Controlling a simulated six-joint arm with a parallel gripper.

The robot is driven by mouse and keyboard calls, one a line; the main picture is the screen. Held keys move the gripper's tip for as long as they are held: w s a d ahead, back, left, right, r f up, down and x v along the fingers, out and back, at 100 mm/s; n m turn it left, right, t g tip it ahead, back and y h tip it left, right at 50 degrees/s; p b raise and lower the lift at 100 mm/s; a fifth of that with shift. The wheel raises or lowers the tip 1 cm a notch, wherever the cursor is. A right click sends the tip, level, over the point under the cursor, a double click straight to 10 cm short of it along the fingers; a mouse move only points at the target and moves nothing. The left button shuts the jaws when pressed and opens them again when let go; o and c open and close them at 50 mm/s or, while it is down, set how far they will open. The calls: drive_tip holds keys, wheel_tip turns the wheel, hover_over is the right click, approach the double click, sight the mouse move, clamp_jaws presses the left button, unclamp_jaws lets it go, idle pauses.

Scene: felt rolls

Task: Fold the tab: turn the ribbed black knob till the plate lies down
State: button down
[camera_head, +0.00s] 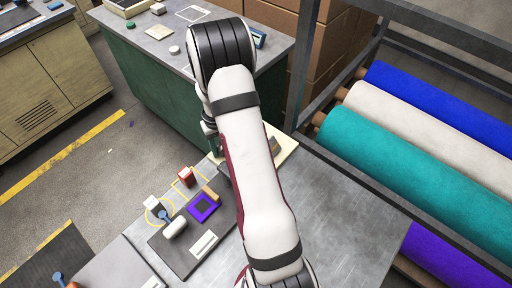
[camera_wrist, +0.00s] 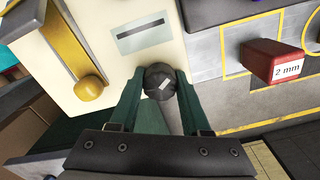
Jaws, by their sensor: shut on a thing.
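In the wrist view, the ribbed black knob (camera_wrist: 160,80) stands on a cream board (camera_wrist: 115,75) and carries a small pale mark. My gripper (camera_wrist: 160,88) is shut on the knob, with one green finger on each side. To the left, a yellow plate (camera_wrist: 58,38) shows edge-on and seems to stand tilted up from the board; I cannot tell its exact angle. A rounded yellow knob (camera_wrist: 89,88) sits at its near end. In the head view my arm hides the knob and most of the cream board (camera_head: 287,143).
A red block marked "2 mm" (camera_wrist: 275,62) stands right of the board. A dark mat (camera_head: 178,250) holds a purple square frame (camera_head: 203,207) and a white roller (camera_head: 175,228). Felt rolls (camera_head: 415,150) lie on a rack at right. The metal table (camera_head: 345,235) is clear at right.

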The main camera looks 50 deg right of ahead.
drive_tip(key=m, duration=0.5)
drive_tip(key=shift+f+m, duration=0.1)
drive_tip(key=shift+m, duration=0.2)
drive_tip(key=m, duration=0.3)
drive_tip(key=shift+m, duration=0.3)
idle(0.3)
drive_tip(key=c, duration=0.5)
unclamp_jaws()
drive_tip(key=shift+r, duration=2.5)
